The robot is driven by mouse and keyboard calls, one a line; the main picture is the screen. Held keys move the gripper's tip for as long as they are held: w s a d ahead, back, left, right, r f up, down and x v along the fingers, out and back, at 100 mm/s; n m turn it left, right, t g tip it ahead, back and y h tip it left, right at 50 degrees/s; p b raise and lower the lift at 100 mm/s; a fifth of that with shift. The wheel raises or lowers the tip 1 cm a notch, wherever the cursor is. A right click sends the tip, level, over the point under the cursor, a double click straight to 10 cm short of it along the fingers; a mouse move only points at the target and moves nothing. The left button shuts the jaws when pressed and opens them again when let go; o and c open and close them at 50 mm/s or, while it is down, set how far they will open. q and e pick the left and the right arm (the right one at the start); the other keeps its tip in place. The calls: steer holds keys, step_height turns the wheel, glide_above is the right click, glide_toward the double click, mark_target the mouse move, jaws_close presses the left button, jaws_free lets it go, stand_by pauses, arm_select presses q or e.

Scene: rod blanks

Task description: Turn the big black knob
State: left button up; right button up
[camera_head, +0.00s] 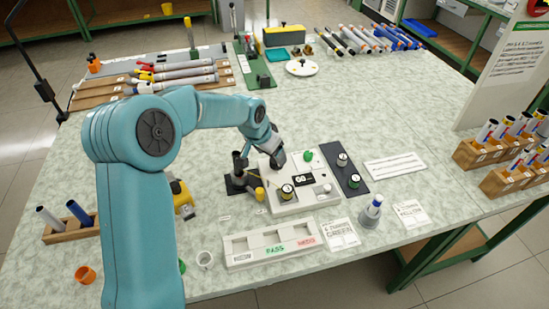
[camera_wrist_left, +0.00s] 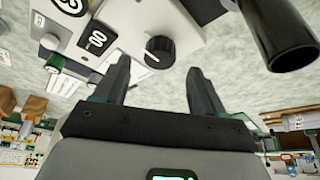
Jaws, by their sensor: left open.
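The big black knob (camera_wrist_left: 160,52) sits on a white device and has a white pointer line; it shows in the wrist view. In the head view I cannot make it out, and my left gripper covers that part of the device (camera_head: 290,208). My left gripper (camera_wrist_left: 157,72) is open and empty, its two dark fingers apart, with the knob just beyond and between the fingertips. I cannot tell whether they touch it. In the head view the left gripper (camera_head: 277,160) hangs over the device's back left corner. My right gripper is not in view.
A dark post on a black base (camera_head: 240,170) stands close left of the device; a dark cylinder (camera_wrist_left: 280,35) looms near the right finger. A dark strip with gauges (camera_head: 345,172) lies right.

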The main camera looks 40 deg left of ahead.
mark_target(275, 161)
arm_select(q)
steer(key=x, duration=0.4)
steer(key=shift+w+f, duration=0.15)
steer(key=shift+w, duration=0.05)
steer(key=shift+f, duration=0.15)
